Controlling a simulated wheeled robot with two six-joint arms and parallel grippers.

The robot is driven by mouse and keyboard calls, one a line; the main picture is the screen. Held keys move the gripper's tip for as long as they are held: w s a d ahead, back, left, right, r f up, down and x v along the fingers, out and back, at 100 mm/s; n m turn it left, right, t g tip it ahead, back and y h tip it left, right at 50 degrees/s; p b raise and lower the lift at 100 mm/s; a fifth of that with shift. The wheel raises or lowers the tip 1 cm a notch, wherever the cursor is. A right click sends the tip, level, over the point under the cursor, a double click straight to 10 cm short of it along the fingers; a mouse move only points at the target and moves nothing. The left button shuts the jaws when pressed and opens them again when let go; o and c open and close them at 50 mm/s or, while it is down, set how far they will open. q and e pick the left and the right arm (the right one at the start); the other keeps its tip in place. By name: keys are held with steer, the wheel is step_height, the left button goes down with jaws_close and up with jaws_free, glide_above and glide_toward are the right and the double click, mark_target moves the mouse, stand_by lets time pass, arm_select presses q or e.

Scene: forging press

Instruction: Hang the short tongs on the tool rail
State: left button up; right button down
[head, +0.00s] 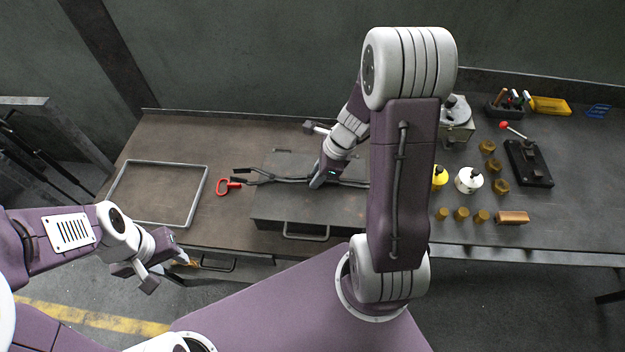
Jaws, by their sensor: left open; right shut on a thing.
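The short tongs (270,179) are dark and slender, lying across the top of a low dark block on the bench, with their split end to the left. My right gripper (320,178) is shut on them around the middle, low over the block; its fingertips are mostly hidden by its own body. Part of the tongs' right end is hidden behind my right arm. My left gripper (165,278) is open and empty at the bench's front left edge, well apart from the tongs. A grey rack (28,103) with long dark rods stands at the far left; I cannot tell whether it is the tool rail.
A red hooked piece (224,187) lies by the tongs' left end. A grey rectangular frame (203,190) lies left on the bench. The block has a front handle (306,238). Right of my arm stand a white pot (468,181), brass cylinders (461,214) and a black lever device (530,163).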

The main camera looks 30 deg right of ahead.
step_height(320, 180, up, 10)
steer(key=p, duration=1)
